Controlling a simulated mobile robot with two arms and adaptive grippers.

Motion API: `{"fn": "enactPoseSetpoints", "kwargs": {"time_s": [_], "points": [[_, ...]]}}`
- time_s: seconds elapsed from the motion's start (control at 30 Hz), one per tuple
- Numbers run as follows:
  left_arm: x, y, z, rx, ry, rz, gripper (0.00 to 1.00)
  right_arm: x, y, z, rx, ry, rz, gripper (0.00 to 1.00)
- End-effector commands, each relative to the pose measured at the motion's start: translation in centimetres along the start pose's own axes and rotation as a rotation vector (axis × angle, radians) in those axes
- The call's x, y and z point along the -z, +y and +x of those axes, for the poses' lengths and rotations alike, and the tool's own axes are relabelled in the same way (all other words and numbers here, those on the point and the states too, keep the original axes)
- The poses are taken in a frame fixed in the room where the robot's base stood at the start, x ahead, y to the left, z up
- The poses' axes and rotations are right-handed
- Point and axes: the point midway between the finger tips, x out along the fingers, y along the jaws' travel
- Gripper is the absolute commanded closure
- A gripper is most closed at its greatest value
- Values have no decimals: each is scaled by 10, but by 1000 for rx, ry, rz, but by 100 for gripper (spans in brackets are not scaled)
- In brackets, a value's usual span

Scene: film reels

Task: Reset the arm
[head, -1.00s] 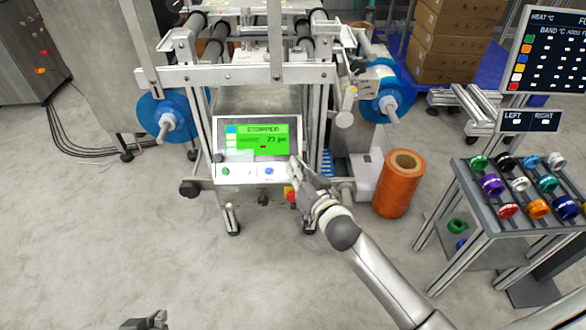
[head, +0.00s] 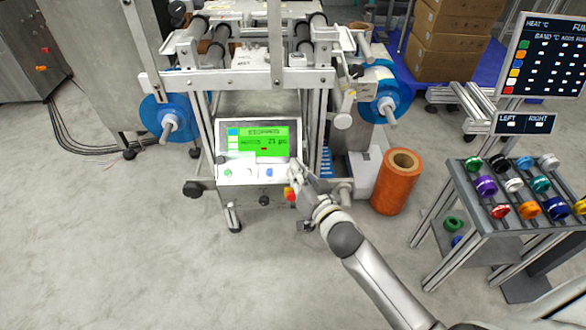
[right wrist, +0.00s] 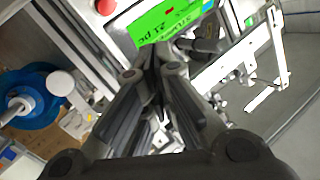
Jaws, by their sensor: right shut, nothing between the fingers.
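My right gripper (head: 299,173) is shut and empty, in front of the lower right corner of the machine's control panel (head: 226,148). The panel has a lit green screen (head: 264,141) reading "STOPPED", with buttons below it. A red emergency knob (head: 290,194) sits just below and left of the gripper. In the right wrist view the closed fingers (right wrist: 152,62) point toward the panel, with part of the green screen (right wrist: 160,22) and a red button (right wrist: 105,6) beyond them. I cannot tell from the views whether the fingertips touch the panel. My left gripper is out of view.
A metal machine frame with blue reels (head: 155,117) stands behind the panel. An orange roll (head: 392,184) stands on the floor to the right. A rack (head: 480,214) of coloured rings and a display board (head: 548,58) are farther right. The floor at front left is clear.

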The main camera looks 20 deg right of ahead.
Motion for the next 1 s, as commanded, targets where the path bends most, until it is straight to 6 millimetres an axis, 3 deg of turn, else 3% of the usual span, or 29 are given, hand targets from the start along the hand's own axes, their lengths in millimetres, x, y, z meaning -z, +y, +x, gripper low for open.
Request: {"fn": "enactPoseSetpoints", "kwargs": {"time_s": [0.73,0.87,1.0], "points": [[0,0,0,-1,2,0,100,-2,2,-2,-12,-9,-4,100],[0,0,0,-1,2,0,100,-12,14,-17,-88,-69,-28,100],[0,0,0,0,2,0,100,-37,33,-55,-217,-228,-85,100]]}}
